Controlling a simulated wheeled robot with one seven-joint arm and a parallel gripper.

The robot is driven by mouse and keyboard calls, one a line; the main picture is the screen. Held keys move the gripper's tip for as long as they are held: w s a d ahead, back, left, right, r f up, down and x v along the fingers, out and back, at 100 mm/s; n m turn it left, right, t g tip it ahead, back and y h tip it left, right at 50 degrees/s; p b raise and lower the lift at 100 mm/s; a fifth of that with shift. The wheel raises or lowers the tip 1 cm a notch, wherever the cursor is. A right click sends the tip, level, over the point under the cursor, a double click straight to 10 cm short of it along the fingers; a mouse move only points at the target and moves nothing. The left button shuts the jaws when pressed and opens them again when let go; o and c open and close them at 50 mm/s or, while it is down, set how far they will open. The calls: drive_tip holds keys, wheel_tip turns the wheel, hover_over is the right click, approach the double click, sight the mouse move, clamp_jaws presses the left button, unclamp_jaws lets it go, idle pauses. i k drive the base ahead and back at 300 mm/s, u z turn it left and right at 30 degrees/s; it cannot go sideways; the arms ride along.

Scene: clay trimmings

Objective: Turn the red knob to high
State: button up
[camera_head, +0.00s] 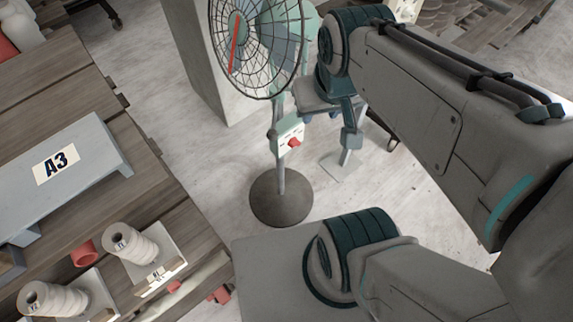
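The red knob (293,142) sits on the front of a pale green control box (284,136) on the pole of a standing fan (262,40). The knob is small in view, and I cannot read its setting or any marks. My arm comes from the right and bends down at the wrist, just right of the fan's pole. My gripper (335,118) is right of the knob and slightly above it in the picture, seemingly apart from it. Its fingers are small and blend with the things behind, so their opening is unclear.
The fan's round dark base (281,198) stands on the pale floor. A grey pillar (200,55) is behind the fan. At left, a wooden bench (60,85) holds a grey A3 shelf (50,185) and thread spools (135,245). Red scraps lie near its edge.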

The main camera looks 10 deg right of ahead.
sight(292, 142)
drive_tip(key=k, duration=0.5)
drive_tip(key=u, duration=2.4)
drive_tip(key=k, duration=0.85)
drive_tip(key=z, duration=1)
drive_tip(key=i, duration=0.5)
drive_tip(key=z, duration=0.05)
